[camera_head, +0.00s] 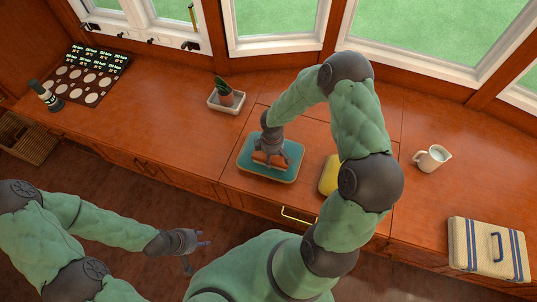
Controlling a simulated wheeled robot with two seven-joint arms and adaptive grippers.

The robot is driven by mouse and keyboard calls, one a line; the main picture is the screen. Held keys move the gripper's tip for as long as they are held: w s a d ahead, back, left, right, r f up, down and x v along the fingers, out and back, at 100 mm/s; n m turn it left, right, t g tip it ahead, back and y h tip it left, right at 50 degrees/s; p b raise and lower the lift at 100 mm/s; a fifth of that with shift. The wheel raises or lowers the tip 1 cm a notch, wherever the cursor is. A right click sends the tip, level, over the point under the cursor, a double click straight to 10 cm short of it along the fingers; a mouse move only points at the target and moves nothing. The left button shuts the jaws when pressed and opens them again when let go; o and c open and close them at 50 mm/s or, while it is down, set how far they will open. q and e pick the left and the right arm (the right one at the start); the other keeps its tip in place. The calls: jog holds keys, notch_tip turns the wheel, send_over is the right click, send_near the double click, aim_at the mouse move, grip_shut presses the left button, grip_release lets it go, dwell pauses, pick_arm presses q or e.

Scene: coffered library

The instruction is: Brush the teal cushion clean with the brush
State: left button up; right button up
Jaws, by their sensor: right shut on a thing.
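The teal cushion (255,168) lies on the wooden counter near its front edge, with a pale rim around it. My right gripper (271,150) points down over the cushion and is shut on the brush (268,159), which has an orange-brown body. The brush is at the cushion's top surface; whether it touches is hard to tell, since the gripper hides part of it. My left gripper (203,245) is off to the lower left, over the floor in front of the counter. Its fingers are spread apart with nothing between them.
A yellow object (328,175) lies right of the cushion, partly behind my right arm. A potted plant in a tray (226,98) stands behind left. A white jug (432,158) and a striped case (487,248) are at right. A bottle (46,96) stands far left. The counter left of the cushion is clear.

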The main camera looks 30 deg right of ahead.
aim_at(261, 152)
jog(key=shift+s+d, duration=0.45)
jog(key=shift+s, duration=0.05)
jog(key=shift+w+a+f+b, duration=0.15)
jog(key=shift+w+a+b, duration=0.15)
jog(key=shift+w+a, duration=1.7)
jog(key=shift+w, duration=0.25)
jog(key=shift+s+d, duration=0.1)
jog(key=shift+s+d+r, duration=0.2)
jog(key=shift+s+d, duration=0.7)
jog(key=shift+s, duration=0.1)
jog(key=shift+s+d, duration=0.1)
